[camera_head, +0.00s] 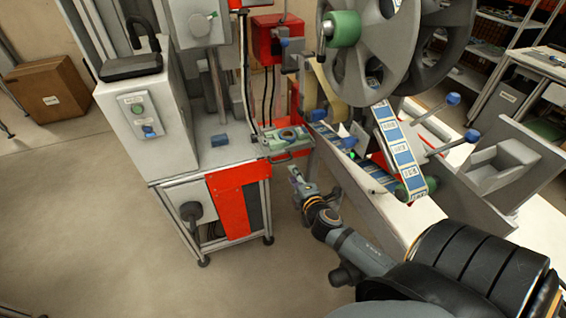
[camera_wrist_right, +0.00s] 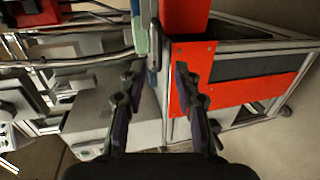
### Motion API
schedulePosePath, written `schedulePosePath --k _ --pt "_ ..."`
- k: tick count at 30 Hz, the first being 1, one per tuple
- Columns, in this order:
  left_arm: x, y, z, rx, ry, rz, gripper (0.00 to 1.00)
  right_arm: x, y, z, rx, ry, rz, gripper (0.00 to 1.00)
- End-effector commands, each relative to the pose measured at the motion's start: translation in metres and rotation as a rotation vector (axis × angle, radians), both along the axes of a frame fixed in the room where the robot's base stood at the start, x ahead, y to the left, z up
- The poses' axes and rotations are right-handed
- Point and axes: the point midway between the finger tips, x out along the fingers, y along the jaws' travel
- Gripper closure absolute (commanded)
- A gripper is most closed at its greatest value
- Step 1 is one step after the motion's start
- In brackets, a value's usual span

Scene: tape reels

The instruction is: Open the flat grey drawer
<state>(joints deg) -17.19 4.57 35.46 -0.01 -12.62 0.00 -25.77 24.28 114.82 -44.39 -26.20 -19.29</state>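My left gripper is not in view.
A machine bench with a red panel (camera_head: 232,205) stands left of my right gripper. A large grey reel (camera_head: 375,45) with a blue-and-white label strip (camera_head: 393,138) hangs close on the right, above a white-topped table.

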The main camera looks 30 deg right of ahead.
Motion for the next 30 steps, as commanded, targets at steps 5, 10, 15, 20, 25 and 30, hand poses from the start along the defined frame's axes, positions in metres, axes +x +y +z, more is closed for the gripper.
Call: schedulePosePath --k 5,10,15,20,25,30 --pt "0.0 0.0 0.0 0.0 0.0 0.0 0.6 0.004 0.001 0.001 -0.032 -0.007 0.026 0.68" --pt "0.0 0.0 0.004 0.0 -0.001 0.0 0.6 0.025 -0.004 -0.002 -0.028 -0.008 0.022 0.68" --pt "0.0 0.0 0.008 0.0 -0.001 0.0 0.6 0.061 -0.013 -0.01 -0.025 -0.007 0.02 0.68" --pt "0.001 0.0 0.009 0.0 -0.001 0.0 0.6 0.087 -0.019 -0.017 -0.026 -0.006 0.022 0.68" --pt "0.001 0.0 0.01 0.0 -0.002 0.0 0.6 0.101 -0.022 -0.021 -0.025 -0.005 0.022 0.68" --pt "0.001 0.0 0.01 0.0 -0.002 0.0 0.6 0.102 -0.023 -0.022 -0.025 -0.004 0.023 0.68"
